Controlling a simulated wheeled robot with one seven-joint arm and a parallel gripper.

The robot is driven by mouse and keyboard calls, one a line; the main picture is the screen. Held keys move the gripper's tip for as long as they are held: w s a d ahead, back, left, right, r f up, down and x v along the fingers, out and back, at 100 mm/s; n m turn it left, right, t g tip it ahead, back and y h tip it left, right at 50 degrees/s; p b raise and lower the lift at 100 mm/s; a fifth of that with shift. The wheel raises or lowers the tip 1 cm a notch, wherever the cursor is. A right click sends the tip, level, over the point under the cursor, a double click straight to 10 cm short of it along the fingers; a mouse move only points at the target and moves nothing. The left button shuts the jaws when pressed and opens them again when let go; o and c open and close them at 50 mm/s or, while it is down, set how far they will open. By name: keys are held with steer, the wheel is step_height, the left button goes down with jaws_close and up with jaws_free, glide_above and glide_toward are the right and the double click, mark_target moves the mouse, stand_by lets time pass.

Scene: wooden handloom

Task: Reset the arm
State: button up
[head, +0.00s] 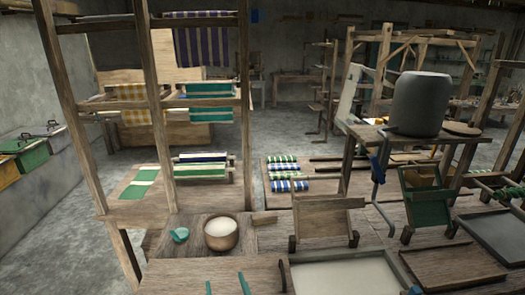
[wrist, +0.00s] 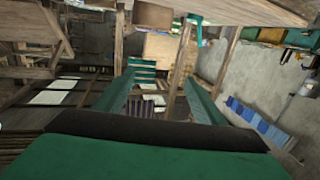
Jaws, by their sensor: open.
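My gripper (wrist: 158,82) shows in the wrist view as two green fingers spread wide apart, with nothing held between them. The green palm and a black band fill the bottom of that view. In the head view, two thin teal tips, which look like the fingers of my gripper (head: 226,285), show at the bottom edge in front of a wooden board. The rest of my arm is out of the head view.
A wooden bowl (head: 221,234) with pale contents and a small teal scoop (head: 179,235) sit on the table ahead. A shelf post (head: 157,120) rises at left. A grey container (head: 418,104) stands on a raised stand at right. A shallow pale tray (head: 345,277) lies in front.

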steer(key=s+d+f+m+h, duration=0.25)
steer(key=s+f, duration=0.35)
steer(key=s, duration=0.4)
steer(key=s+d+f+m+h, duration=0.1)
steer(key=s+f+m+h, duration=0.25)
steer(key=s+f, duration=0.4)
steer(key=s+d+r+n, duration=0.1)
steer(key=s+d, duration=0.2)
steer(key=s, duration=0.7)
steer(key=s+d+r+n+g, duration=0.1)
steer(key=s+d, duration=0.2)
steer(key=s, duration=0.7)
steer(key=shift+s+d+r, duration=0.25)
steer(key=shift+s+r, duration=0.1)
steer(key=shift+s, duration=0.05)
steer(key=shift+c, duration=0.6)
